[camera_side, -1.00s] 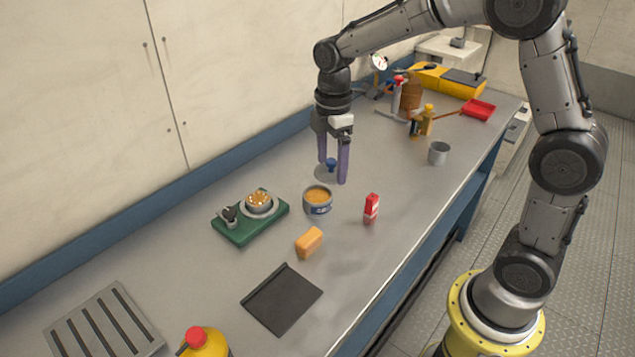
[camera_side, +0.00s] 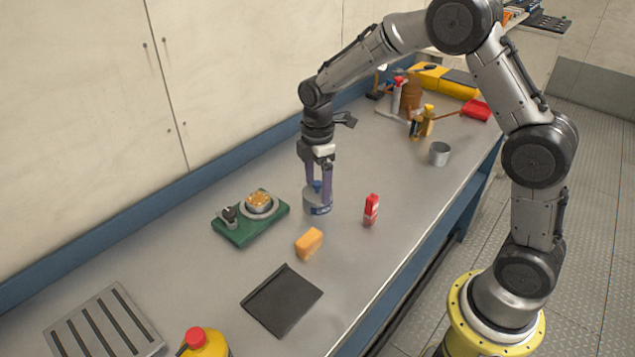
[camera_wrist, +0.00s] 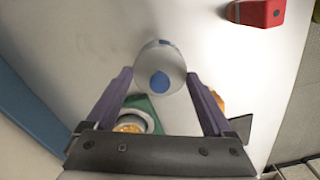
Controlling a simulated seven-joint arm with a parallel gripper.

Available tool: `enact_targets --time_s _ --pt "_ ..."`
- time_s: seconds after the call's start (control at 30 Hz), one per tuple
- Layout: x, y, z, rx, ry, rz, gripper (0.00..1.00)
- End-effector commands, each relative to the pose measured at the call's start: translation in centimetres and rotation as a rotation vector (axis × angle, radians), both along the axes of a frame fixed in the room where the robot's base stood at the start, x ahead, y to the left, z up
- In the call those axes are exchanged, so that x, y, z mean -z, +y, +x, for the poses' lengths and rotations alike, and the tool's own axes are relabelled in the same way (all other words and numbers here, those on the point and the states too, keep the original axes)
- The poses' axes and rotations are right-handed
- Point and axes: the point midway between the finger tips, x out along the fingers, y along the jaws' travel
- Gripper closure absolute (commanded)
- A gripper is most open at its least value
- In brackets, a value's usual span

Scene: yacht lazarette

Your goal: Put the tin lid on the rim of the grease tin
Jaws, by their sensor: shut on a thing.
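The grease tin (camera_side: 318,208), a short can with a blue and white label, stands on the bench under my gripper. The tin lid (camera_wrist: 174,62), a pale grey disc with a blue knob, covers the tin's mouth in the wrist view, and its knob (camera_side: 317,186) shows between my fingers in the side view. My gripper (camera_side: 319,188) points down over the tin, its purple fingers shut on the lid. The lid is at about rim height; I cannot tell whether it touches all round. The orange grease inside is hidden.
A green board (camera_side: 243,232) with a bowl stands left of the tin. A dark flat tray (camera_side: 282,300) lies nearer. A grey cup (camera_side: 439,153) stands farther back.

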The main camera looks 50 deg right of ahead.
Motion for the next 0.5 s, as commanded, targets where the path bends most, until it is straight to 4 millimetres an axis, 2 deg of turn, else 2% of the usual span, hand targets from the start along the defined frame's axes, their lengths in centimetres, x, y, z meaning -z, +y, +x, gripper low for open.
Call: enact_targets --time_s 0.1,0.13,0.2,0.5 --pt "0.3 0.0 0.0 0.0 0.0 0.0 0.66" --pt "0.29 0.01 0.01 0.0 -0.001 0.0 0.1" --pt "0.28 0.0 0.0 0.0 0.0 0.0 0.0" --pt "-0.06 0.01 0.01 0.0 -0.001 0.0 0.0"
